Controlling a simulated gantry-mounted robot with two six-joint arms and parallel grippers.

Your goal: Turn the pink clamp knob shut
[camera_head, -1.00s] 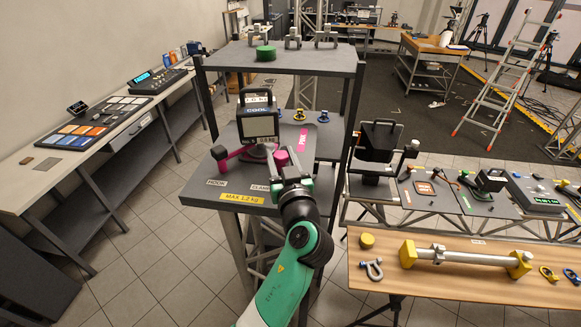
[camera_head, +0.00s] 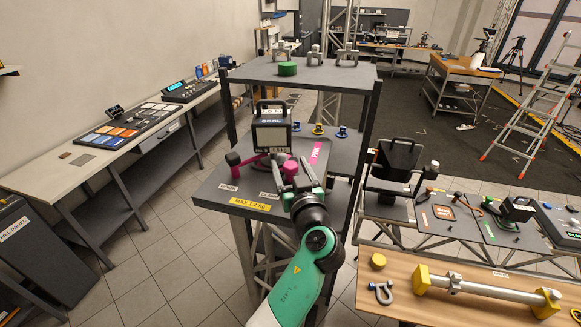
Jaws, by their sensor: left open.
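The pink clamp knob (camera_head: 291,168) shows on the middle shelf, below a black light with a "COOL" label (camera_head: 270,138). A pink bar (camera_head: 246,160) with a dark end reaches left from under the light. My left gripper (camera_head: 291,167) is open, with one finger on either side of the knob in this view. I cannot tell whether the fingers touch it. The fingers and wrist partly hide the knob and the clamp's base. My right gripper is out of view.
The shelf (camera_head: 213,191) carries HOOK and CLAMP labels and a yellow "MAX 1.2 kg" strip (camera_head: 250,204). A pink-labelled board, small blue and yellow rings (camera_head: 318,129) and a black upright post (camera_head: 367,135) stand close by. A black bin (camera_head: 396,160) is on the right.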

